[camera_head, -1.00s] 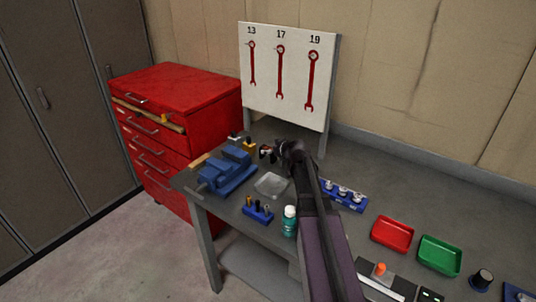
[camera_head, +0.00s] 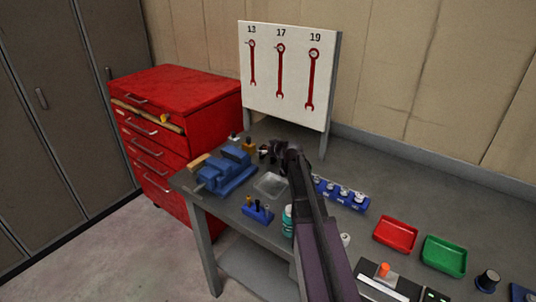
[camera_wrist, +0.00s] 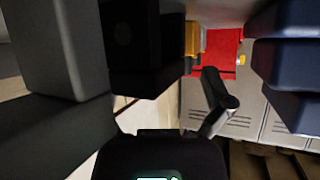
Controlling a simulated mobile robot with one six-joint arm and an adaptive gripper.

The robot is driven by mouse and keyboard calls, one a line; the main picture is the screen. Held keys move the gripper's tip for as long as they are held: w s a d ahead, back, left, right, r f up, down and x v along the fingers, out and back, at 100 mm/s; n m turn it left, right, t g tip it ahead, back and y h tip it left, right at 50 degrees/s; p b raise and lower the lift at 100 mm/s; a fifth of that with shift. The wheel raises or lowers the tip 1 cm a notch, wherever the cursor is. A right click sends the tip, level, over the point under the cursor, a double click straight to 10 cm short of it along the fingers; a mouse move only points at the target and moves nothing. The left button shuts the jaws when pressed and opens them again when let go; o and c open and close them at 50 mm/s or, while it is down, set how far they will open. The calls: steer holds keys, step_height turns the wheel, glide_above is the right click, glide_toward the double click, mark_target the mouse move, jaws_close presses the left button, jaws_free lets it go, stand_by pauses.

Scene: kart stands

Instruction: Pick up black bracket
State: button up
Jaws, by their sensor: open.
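My gripper (camera_head: 268,154) is over the back of the grey bench, behind the clear tray and right of the blue vise. Its jaws are open. In the wrist view, a black block with a round mark (camera_wrist: 145,45), probably the black bracket, shows between the left finger and the dark blue-grey right finger. I cannot tell whether either finger touches it. In the head view I cannot make out the bracket; my dark gripper and arm cover that spot.
The blue vise (camera_head: 228,172) stands close on the left, with a yellow block (camera_head: 249,144) behind it. The clear tray (camera_head: 270,185), a blue holder (camera_head: 257,213) and a teal bottle (camera_head: 287,221) are in front. A blue socket rack (camera_head: 342,194) is right. The wrench board (camera_head: 285,75) stands behind.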

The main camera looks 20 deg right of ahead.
jaws_close()
steer(key=shift+r, duration=0.15)
stand_by(0.4)
step_height(320, 180, up, 10)
steer(key=p, duration=1)
stand_by(0.6)
